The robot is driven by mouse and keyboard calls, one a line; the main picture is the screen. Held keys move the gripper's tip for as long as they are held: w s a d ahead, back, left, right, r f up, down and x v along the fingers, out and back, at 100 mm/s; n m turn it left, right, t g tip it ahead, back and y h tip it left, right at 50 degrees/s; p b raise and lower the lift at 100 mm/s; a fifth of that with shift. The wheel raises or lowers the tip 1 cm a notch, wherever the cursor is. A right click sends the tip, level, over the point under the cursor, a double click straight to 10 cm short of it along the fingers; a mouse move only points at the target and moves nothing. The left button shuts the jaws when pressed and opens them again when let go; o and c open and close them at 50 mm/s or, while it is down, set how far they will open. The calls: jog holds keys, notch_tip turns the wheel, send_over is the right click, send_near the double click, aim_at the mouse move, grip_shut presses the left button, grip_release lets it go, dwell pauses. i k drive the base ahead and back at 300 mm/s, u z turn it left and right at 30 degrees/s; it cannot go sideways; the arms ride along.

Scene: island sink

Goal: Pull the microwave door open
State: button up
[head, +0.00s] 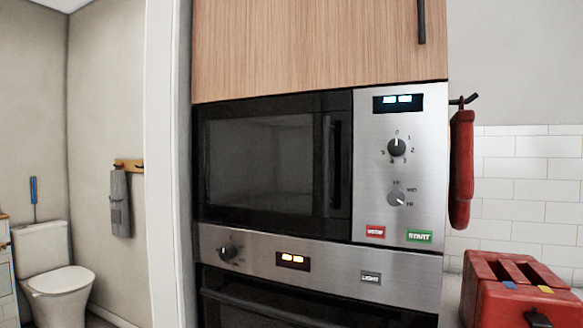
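The microwave (395,225) is built into a tall cabinet at the middle of the head view. Its dark glass door (262,165) looks shut, flush with the front. A dark vertical door handle (330,165) runs along the door's right side. To the right of it is a steel control panel with a lit display, two knobs, a red button and a green START button. My gripper is not in view.
An oven (300,268) sits directly below the microwave, and a wooden cabinet door (310,45) above it. A red toaster (522,292) stands at lower right. A red cloth (461,170) hangs beside the panel. A toilet (55,282) is at far left.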

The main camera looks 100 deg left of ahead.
aim_at(330, 217)
jog(key=u, duration=3.1)
jog(key=k, duration=0.6)
jog(key=z, duration=0.65)
jog(key=i, duration=1.35)
jog(key=u, duration=0.75)
